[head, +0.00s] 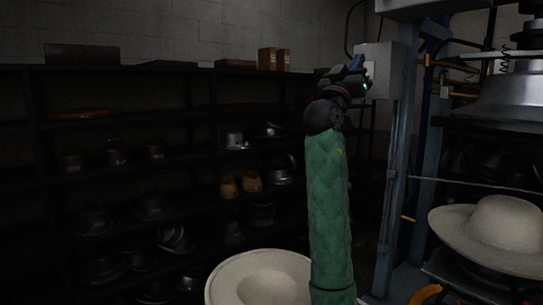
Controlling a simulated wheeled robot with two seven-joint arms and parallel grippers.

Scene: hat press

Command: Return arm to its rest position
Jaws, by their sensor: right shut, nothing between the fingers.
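My right arm, in a green quilted sleeve (328,215), rises from the bottom of the head view. Its right gripper (362,80) is at the top, shut and empty, close in the picture to the grey control box (384,70) on the press post. I cannot tell whether it touches the box. My left gripper is not in view.
The hat press (515,100) stands at right, with a cream hat (490,232) below its metal head. Another pale hat (262,280) is at the bottom, partly behind my sleeve. Dark shelves (190,140) with hat forms line the back wall.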

